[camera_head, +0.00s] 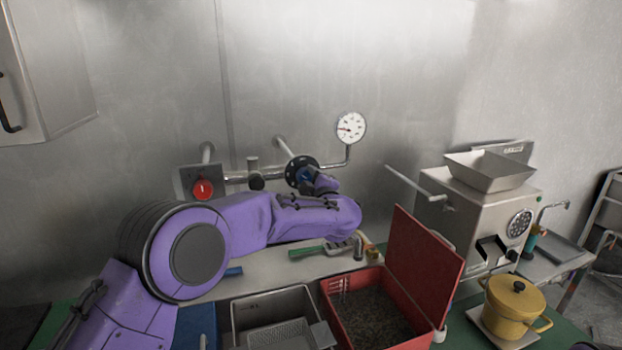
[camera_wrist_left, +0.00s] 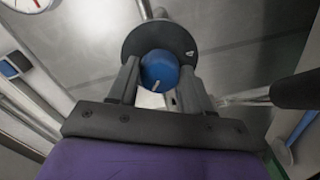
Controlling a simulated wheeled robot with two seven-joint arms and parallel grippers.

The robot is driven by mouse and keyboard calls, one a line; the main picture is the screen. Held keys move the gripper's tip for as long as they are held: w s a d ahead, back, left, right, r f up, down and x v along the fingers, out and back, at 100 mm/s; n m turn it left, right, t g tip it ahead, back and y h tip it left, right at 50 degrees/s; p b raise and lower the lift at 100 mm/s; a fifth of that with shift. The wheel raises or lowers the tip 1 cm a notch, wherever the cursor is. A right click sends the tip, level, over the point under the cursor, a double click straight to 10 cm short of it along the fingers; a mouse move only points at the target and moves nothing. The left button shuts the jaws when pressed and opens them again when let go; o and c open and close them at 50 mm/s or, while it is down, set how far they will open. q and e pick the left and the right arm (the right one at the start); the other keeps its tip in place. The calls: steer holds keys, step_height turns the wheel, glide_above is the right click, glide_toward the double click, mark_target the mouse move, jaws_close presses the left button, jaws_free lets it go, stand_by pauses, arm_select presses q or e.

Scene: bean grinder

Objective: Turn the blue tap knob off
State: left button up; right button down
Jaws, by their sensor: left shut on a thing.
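The blue tap knob (camera_head: 305,176) sits in front of a round black disc (camera_head: 297,164) on the wall pipe. In the left wrist view the round blue knob (camera_wrist_left: 160,68) shows a short pale mark low on its face, in front of the black disc (camera_wrist_left: 150,38). My left gripper (camera_head: 313,183) reaches up to the knob. In the left wrist view its two fingers stand on either side of the knob, and the gripper (camera_wrist_left: 158,78) is shut on it. In the head view my arm and gripper partly hide the knob. My right gripper is not in view.
A red button (camera_head: 203,189) on a grey box is left of the knob, and a pressure gauge (camera_head: 351,128) is above right. Below are a metal sink tray (camera_head: 240,318) and an open red box (camera_head: 425,268). A grinder (camera_head: 475,225) and yellow pot (camera_head: 515,308) stand right.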

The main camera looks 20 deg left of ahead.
arm_select(q)
steer(key=m, duration=0.4)
steer(key=shift+a+r+m, duration=0.15)
steer(key=shift+r+m, duration=0.15)
steer(key=shift+r, duration=0.1)
steer(key=shift+m, duration=2.4)
steer(key=o, duration=0.9)
steer(key=shift+w, duration=0.1)
steer(key=shift+o, duration=0.7)
steer(key=shift+f, duration=0.25)
steer(key=b+v, duration=0.4)
steer(key=v, duration=0.6)
steer(key=shift+b, duration=0.3)
